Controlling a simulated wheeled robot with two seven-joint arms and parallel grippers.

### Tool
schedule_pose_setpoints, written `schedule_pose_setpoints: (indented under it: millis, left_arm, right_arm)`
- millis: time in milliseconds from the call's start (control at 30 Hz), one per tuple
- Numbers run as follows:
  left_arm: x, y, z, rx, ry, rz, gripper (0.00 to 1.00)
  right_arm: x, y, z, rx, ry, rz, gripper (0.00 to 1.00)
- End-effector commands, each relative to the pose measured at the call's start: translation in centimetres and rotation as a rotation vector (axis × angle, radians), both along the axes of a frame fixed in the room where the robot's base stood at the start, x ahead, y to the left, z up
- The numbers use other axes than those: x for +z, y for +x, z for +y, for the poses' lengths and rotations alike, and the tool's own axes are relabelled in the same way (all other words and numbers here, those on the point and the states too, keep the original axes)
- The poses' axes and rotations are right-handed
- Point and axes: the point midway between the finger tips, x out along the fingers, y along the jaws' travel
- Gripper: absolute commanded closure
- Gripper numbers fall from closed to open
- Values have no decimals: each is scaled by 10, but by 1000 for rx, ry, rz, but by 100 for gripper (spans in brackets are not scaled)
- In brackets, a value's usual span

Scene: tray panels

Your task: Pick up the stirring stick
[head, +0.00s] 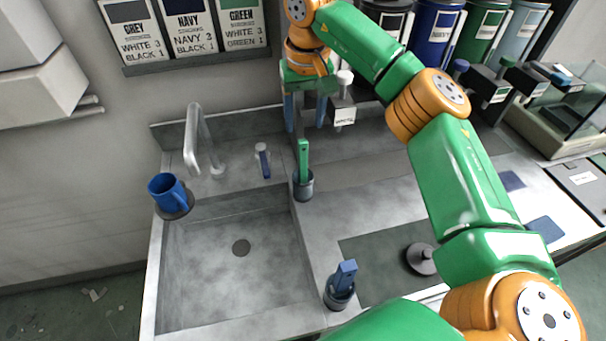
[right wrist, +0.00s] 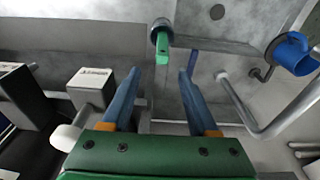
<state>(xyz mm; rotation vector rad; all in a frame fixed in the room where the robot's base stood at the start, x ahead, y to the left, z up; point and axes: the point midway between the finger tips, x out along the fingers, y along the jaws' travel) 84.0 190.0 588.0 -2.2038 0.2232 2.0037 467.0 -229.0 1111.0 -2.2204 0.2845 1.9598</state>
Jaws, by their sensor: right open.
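A green stick (head: 303,158) stands upright in a small dark cup (head: 304,188) on the counter at the right rim of the sink. In the right wrist view the stick (right wrist: 162,50) shows ahead, in line with the gap between my fingers, with its cup (right wrist: 161,30) beyond. My right gripper (head: 306,124) is open, its blue fingers pointing down above and behind the stick in the head view. In the right wrist view the open gripper (right wrist: 161,76) holds nothing that I can see. My left gripper is not in view.
A blue block-like handle (head: 346,274) stands in another dark cup at the front. A dispenser with a white label (head: 343,110) stands close right of my right gripper. The tap (head: 194,140), a blue mug (head: 167,187) and a small blue-and-white item (head: 263,160) are left.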

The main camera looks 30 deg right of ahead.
Motion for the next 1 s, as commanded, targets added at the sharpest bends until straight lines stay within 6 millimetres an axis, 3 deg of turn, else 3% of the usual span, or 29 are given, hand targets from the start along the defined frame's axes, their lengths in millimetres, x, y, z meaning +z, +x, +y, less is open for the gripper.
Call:
schedule_pose_setpoints:
  millis: [200, 400, 567, 833, 1000]
  left_arm:
    - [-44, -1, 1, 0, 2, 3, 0]
    - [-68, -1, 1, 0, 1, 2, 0]
    - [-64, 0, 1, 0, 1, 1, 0]
    - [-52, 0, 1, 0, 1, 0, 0]
    - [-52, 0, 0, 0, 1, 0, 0]
  right_arm:
    - [-44, 0, 0, 0, 0, 0, 40]
    - [-68, 0, 0, 0, 0, 0, 40]
    - [-81, 1, -1, 1, 0, 3, 40]
    - [-128, 0, 4, 1, 1, 4, 40]
    - [-136, 2, 3, 0, 0, 0, 40]
